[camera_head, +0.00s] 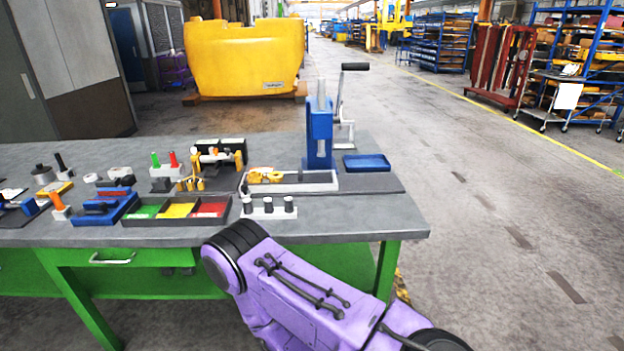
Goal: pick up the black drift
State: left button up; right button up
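I cannot tell for certain which object is the black drift. A slim dark upright pin (60,162) stands at the left of the bench, beside a grey round part (43,174). A white block (268,213) near the front edge carries several short dark-topped pegs (268,203). My purple arm crosses the lower middle, in front of the bench. Neither gripper shows in the head view.
A blue arbor press (320,135) stands at the bench's right part, with a blue tray (366,162) beside it. A tray with green, yellow and red sections (178,221) lies near the front edge. The bench's front right corner (385,222) is bare.

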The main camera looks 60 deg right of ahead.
aim_at(268, 209)
jog(key=k, duration=0.25)
jog(key=z, duration=1.75)
jog(key=i, duration=0.45)
jog(key=u, duration=0.05)
